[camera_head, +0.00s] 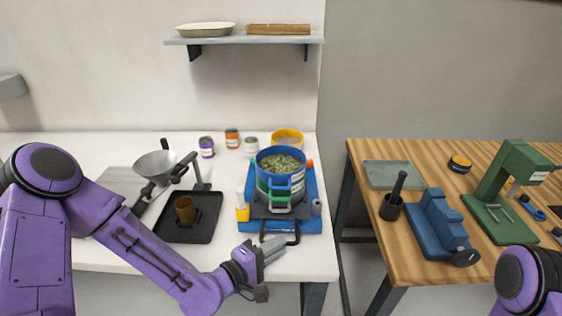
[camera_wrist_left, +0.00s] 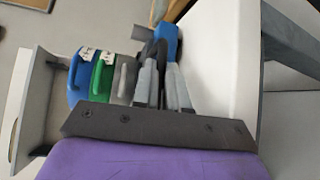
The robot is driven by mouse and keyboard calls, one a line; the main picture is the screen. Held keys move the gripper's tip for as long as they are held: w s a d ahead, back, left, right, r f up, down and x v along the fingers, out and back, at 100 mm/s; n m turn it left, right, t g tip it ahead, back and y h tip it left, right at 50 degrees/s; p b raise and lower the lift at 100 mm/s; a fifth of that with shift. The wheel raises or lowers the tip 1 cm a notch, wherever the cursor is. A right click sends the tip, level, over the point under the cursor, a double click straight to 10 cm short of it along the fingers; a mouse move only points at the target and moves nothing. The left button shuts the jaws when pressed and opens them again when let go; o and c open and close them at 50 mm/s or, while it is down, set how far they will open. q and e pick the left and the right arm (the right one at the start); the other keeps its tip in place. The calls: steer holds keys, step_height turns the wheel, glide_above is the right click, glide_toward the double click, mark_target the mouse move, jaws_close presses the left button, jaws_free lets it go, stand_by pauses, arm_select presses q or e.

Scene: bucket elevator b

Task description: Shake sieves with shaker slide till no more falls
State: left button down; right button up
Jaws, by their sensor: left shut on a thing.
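The sieve stack (camera_head: 284,184) stands on the shaker slide, with a blue sieve (camera_head: 261,163) on top holding greenish-grey grains. Blue, green and grey handles stick out at its front; the wrist view also shows the blue handle (camera_wrist_left: 80,75) and green handle (camera_wrist_left: 102,76). The shaker slide has a blue base (camera_head: 313,203) and a dark front handle (camera_head: 293,239). My left gripper (camera_head: 278,245) is shut on this handle at the table's front edge; its fingers (camera_wrist_left: 163,82) partly hide the handle. The sieves' lower contents are hidden. My right gripper is out of view.
Small jars (camera_head: 232,138) and a yellow-rimmed container (camera_head: 288,136) stand behind. A wooden table (camera_head: 440,255) with tools stands right, across a gap.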

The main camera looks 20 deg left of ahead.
arm_select(q)
steer(key=shift+f, duration=0.1)
steer(key=shift+w+a, duration=0.25)
steer(key=shift+w, duration=0.45)
steer(key=shift+w+a, duration=0.2)
steer(key=shift+w, duration=0.55)
steer(key=shift+w+a, duration=0.25)
steer(key=shift+w, duration=0.45)
